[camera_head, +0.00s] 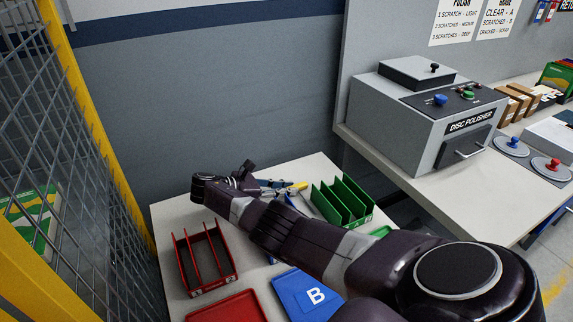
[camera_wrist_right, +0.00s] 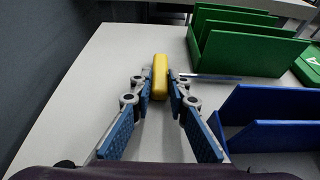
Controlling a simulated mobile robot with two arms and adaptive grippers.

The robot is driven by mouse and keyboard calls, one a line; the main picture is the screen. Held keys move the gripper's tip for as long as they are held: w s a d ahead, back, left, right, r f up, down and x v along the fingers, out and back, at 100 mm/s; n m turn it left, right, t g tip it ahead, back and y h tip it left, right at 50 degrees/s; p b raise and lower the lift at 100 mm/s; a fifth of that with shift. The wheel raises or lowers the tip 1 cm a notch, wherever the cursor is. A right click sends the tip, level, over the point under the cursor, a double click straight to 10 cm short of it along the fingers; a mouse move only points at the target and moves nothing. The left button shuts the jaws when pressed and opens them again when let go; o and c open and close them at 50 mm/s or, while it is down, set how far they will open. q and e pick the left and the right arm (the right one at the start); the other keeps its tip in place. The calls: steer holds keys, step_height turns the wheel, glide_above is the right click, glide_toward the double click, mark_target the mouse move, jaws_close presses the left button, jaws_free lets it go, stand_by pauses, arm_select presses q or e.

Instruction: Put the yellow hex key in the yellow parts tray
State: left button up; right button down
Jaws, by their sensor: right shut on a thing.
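The yellow hex key (camera_head: 299,185) shows as a thick yellow grip in the right wrist view (camera_wrist_right: 160,76), with a thin grey shaft pointing to the right. My right gripper (camera_head: 286,189) has its blue-padded fingers closed on the yellow grip, one on each side, over the pale table. The fingers also show in the right wrist view (camera_wrist_right: 160,88). I cannot tell whether the key touches the table. My left gripper is not in view. No yellow parts tray shows in either view.
A red divided rack (camera_head: 184,262), a flat red tray (camera_head: 228,307), a blue piece marked B (camera_head: 296,292) and a green divided rack (camera_head: 357,216) are on the table. A blue rack (camera_wrist_right: 270,135) is close to my right fingers. A disc polisher (camera_head: 388,112) stands on the right bench.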

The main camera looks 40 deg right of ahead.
steer(key=shift+f, duration=0.1)
steer(key=c, duration=1.8)
jaws_free()
steer(key=shift+c, duration=0.2)
